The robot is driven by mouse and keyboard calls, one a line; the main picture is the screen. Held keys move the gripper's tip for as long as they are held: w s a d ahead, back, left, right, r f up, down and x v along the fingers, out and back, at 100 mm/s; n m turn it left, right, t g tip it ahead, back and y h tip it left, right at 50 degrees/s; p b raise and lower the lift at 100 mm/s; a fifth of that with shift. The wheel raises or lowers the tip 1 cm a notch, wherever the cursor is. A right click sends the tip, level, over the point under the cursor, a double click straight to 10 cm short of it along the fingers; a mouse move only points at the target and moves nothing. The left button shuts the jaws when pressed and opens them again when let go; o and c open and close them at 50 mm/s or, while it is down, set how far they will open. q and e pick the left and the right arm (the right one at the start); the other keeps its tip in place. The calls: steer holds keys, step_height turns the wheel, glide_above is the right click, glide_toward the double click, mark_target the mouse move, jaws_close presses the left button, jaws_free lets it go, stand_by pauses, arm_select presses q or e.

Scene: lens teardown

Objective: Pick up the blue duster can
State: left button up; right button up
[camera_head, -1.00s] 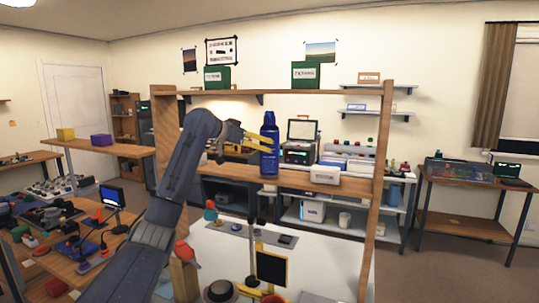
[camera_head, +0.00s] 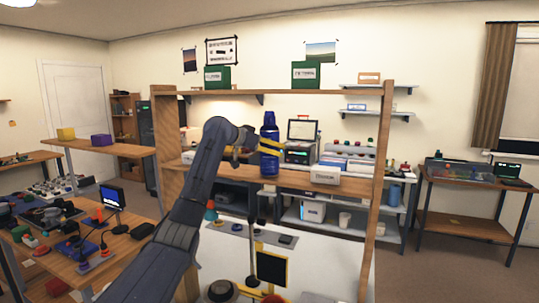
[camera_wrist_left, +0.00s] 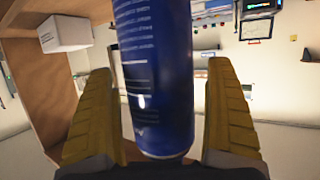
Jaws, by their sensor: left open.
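The blue duster can (camera_head: 269,132) stands upright on the wooden shelf (camera_head: 300,181) in the head view. My left gripper (camera_head: 270,149) is at the can, with its yellow fingers level with the can's body. In the left wrist view the can (camera_wrist_left: 155,70) fills the space between the two yellow fingers (camera_wrist_left: 165,115). A gap shows between each finger and the can, so the gripper is open around it. The can's top is cut off in the wrist view. My right gripper is not in view.
A white box (camera_head: 325,176) sits on the shelf to the right of the can. Wooden posts (camera_head: 380,150) frame the shelf. A white worktop (camera_head: 325,262) with a small dark screen (camera_head: 271,268) lies below. A cluttered wooden table is at left.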

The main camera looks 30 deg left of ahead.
arm_select(q)
steer(key=shift+c, duration=0.2)
steer(key=c, duration=1.5)
steer(key=shift+c, duration=0.7)
steer(key=shift+r, duration=0.1)
